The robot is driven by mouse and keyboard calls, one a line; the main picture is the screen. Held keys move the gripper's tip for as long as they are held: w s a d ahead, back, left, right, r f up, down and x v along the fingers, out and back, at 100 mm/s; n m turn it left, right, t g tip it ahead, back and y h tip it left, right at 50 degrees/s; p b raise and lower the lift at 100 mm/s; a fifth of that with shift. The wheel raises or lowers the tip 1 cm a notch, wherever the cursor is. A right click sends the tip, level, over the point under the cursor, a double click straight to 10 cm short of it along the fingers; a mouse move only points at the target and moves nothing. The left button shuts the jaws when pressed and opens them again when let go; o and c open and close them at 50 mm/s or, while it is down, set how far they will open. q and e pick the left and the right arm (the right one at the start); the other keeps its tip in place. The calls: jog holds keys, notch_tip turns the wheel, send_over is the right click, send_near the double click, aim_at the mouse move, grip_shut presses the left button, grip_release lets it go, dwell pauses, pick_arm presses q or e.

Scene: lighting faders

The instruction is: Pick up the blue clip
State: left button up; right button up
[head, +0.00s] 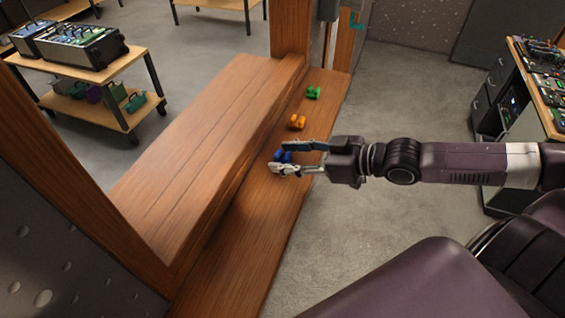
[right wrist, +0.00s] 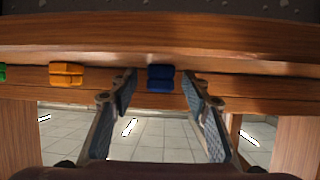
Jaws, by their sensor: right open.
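The blue clip (head: 283,156) lies on the lower wooden ledge (head: 235,235), partly hidden by my right gripper in the head view. In the right wrist view the blue clip (right wrist: 160,78) sits ahead, between the lines of the two fingers. My right gripper (head: 278,158) is open, and its fingers reach in from the right over the ledge. The fingers (right wrist: 158,85) stand one on each side of the clip in the wrist view; I cannot tell whether they touch it. My left gripper is not in view.
An orange clip (head: 298,121) and a green clip (head: 313,92) lie farther along the ledge. A raised wooden sill (head: 205,130) borders the ledge on the left. A wooden post (head: 289,30) stands at the far end. A bench with equipment (head: 540,85) stands at right.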

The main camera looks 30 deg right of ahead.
jog(key=shift+c, duration=0.4)
jog(key=c, duration=0.9)
jog(key=shift+c, duration=0.2)
